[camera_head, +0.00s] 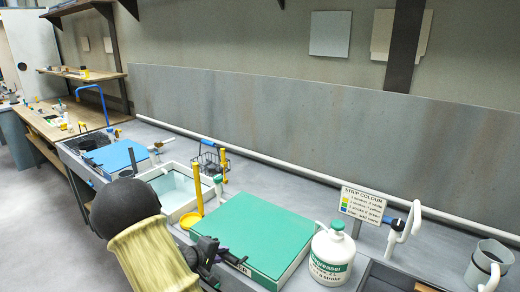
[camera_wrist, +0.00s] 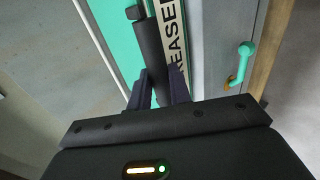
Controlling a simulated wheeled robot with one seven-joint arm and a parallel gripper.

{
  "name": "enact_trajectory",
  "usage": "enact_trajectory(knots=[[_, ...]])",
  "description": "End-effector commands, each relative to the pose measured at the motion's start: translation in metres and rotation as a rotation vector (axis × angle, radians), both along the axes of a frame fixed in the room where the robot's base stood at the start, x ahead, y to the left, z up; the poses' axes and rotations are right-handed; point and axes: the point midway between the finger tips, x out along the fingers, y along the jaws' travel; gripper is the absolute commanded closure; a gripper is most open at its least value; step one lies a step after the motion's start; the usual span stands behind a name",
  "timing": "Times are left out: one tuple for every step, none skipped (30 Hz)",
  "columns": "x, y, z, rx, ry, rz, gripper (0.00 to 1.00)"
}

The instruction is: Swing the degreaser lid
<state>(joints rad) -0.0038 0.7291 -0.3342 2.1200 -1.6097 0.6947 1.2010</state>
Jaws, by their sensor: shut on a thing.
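The degreaser lid (camera_head: 258,225) is a flat green panel in the head view, lying over a pale box on the bench; it looks closed. It also shows in the wrist view (camera_wrist: 118,35), with a lettered strip (camera_wrist: 172,38) reading part of "DEGREASER". A dark bar handle (camera_wrist: 151,50) runs along the lid's edge. My gripper (camera_wrist: 160,85) is shut on this handle, one dark finger on each side of it. In the head view my gripper (camera_head: 224,254) is at the lid's front left edge; its fingertips are small and partly hidden there.
A white degreaser jug (camera_head: 331,255) stands close to the lid's right side, beside a strip colour sign (camera_head: 363,203). An open basin (camera_head: 172,187) with a yellow post (camera_head: 196,182) is at the left. A grey jug (camera_head: 489,265) is far right. A wall panel rises behind.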

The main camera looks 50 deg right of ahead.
Motion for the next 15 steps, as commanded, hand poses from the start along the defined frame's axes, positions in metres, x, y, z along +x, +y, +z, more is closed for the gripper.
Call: enact_trajectory(knots=[[0.000,0.001,0.001,0.001,0.000,0.001,1.00],[0.000,0.001,0.003,0.001,0.000,0.001,1.00],[0.000,0.001,0.005,0.001,0.000,0.001,1.00],[0.000,0.000,0.008,0.001,0.000,0.001,1.00],[0.000,0.000,0.010,0.001,0.000,0.001,1.00],[0.000,-0.001,0.014,0.001,-0.001,0.002,1.00],[0.000,-0.001,0.017,0.001,-0.002,0.001,1.00],[0.000,-0.002,0.020,0.001,-0.002,0.001,1.00],[0.000,-0.002,0.024,0.001,-0.001,0.000,1.00],[0.001,-0.003,0.026,0.001,-0.001,0.000,1.00],[0.000,-0.003,0.029,0.000,-0.001,0.000,1.00],[0.001,-0.004,0.032,0.000,-0.001,0.000,1.00],[0.001,-0.004,0.035,0.000,-0.001,0.000,1.00],[0.001,-0.005,0.038,-0.001,-0.001,0.000,1.00],[0.001,-0.006,0.042,-0.001,-0.001,0.001,1.00]])
